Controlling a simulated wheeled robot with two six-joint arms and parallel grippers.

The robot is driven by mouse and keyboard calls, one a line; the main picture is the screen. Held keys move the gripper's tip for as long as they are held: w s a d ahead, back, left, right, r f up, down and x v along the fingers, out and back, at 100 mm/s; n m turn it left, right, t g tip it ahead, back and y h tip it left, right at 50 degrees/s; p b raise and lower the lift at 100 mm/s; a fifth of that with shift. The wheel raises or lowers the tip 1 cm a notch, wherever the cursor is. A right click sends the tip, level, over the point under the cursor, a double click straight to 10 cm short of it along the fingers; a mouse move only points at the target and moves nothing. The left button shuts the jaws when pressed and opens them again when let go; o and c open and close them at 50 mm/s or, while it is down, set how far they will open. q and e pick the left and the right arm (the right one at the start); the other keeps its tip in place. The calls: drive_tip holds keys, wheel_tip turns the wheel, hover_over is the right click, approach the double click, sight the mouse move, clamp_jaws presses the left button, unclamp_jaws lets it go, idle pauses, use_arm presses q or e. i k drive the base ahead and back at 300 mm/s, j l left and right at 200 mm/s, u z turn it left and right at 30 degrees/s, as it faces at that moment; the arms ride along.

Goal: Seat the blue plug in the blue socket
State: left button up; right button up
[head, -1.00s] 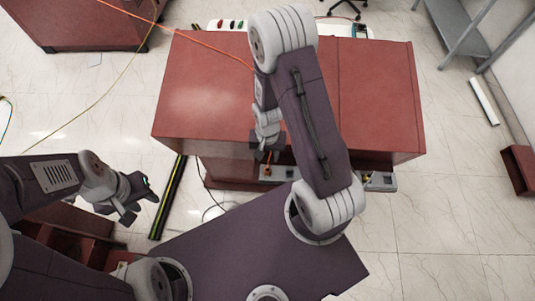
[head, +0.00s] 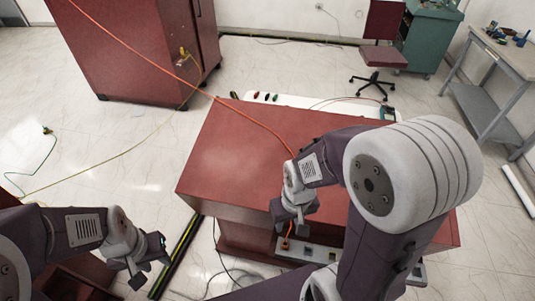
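I cannot make out the blue plug or the blue socket for certain. My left gripper (head: 150,264) is over the floor left of the red cabinet (head: 240,155), its fingers apart. A small teal spot (head: 163,241) shows on it, too small to identify. My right gripper (head: 290,220) points down at the cabinet's near edge, just above an orange plug or cable end (head: 286,243) on a grey socket strip (head: 312,253). I cannot tell whether its fingers touch the orange piece. My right arm hides part of the cabinet and strip.
A white panel (head: 310,103) with small black, red and green pieces lies behind the cabinet. An orange cable (head: 232,108) crosses above the cabinet top. A tall red cabinet (head: 125,45), chair (head: 383,57) and grey table (head: 505,62) stand farther back. Floor at left is mostly clear.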

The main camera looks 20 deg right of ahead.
sight(318, 255)
drive_tip(key=z, duration=2.35)
